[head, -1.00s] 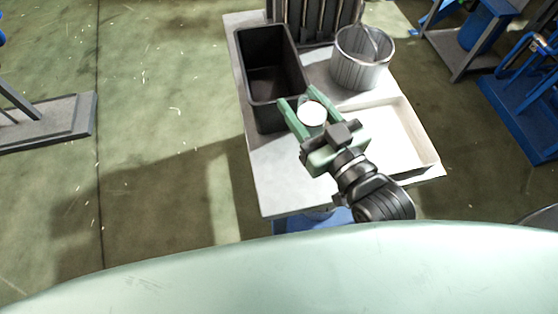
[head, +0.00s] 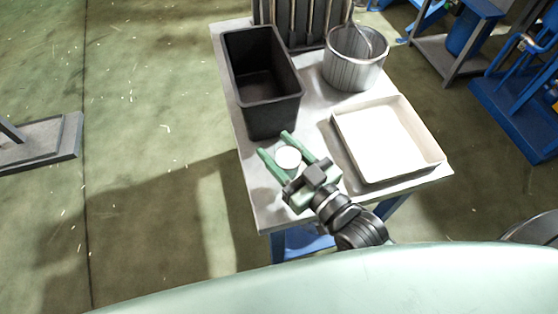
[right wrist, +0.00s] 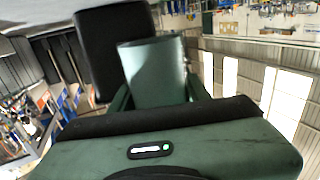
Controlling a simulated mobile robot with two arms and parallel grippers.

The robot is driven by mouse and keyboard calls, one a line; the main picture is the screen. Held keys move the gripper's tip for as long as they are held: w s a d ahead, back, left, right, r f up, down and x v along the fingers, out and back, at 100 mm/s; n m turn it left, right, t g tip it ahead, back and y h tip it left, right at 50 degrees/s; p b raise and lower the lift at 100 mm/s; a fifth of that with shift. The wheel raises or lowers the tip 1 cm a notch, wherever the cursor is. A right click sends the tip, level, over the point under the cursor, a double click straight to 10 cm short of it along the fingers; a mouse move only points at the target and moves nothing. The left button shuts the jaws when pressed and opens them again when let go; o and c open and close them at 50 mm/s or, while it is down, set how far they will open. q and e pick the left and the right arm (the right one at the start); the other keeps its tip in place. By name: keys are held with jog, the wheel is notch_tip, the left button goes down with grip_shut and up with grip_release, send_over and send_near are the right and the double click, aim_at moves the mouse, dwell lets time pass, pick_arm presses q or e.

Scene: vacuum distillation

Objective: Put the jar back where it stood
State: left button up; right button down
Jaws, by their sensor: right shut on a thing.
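The jar shows in the head view as a round white top (head: 288,158) between the green fingers of my right gripper (head: 275,144). In the right wrist view the jar is a green-grey cylinder (right wrist: 155,72) held between the fingers. My right gripper is shut on it. The jar is over the front left part of the grey table (head: 262,208), in front of the black bin. I cannot tell whether its base touches the table top. My left gripper is not in view.
The black open bin (head: 274,115) stands just behind the jar. A white shallow tray (head: 352,160) lies to the right, and a metal pot (head: 352,72) stands behind that. A dark rack (head: 300,25) is at the back. The table's front left corner is bare.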

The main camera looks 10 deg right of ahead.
jog(key=shift+f, duration=2.1)
jog(key=shift+f+b, duration=0.1)
jog(key=shift+b, duration=0.2)
jog(key=c, duration=0.7)
grip_release()
jog(key=p+v, duration=0.2)
jog(key=v, duration=1)
jog(key=shift+p, duration=0.4)
